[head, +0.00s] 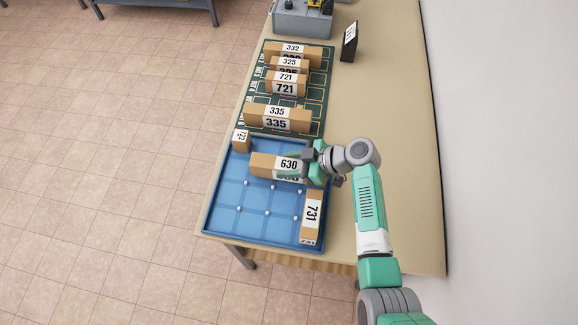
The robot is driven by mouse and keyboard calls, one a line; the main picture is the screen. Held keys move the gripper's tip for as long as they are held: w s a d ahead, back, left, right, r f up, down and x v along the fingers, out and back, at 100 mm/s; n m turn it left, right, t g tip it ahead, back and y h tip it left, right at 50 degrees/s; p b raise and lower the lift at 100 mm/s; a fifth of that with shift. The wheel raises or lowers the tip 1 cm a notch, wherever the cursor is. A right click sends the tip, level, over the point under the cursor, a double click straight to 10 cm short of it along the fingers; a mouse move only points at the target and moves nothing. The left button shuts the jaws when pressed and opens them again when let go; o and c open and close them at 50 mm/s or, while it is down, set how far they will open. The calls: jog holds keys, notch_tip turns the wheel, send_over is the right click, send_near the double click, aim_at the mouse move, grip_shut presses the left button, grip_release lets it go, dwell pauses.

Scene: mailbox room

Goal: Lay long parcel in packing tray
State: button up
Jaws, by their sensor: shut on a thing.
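My gripper (309,163) is shut on the right part of a long brown parcel labelled 630 (262,163). The parcel lies left to right over the upper part of the blue packing tray (225,215). I cannot tell whether it touches the tray floor. The gripper fingers partly hide its right end. In the tray, a parcel labelled 731 (311,219) sits along the right side near the bottom corner. A small parcel (241,141) with a label stands at the tray's top left corner.
A dark green mat (318,100) above the tray holds several parcels, among them 335 (277,119) and 721 (285,84). A black sign (349,41) and a grey machine (300,18) stand farther back. The table's right side (398,130) is clear. The tray's lower left is empty.

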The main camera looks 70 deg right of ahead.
jog(key=shift+f, duration=0.65)
jog(key=shift+f, duration=0.15)
jog(key=o, duration=1.2)
jog(key=shift+o, duration=0.2)
jog(key=v, duration=1.2)
jog(key=shift+a+p, duration=0.1)
jog(key=shift+p, duration=0.25)
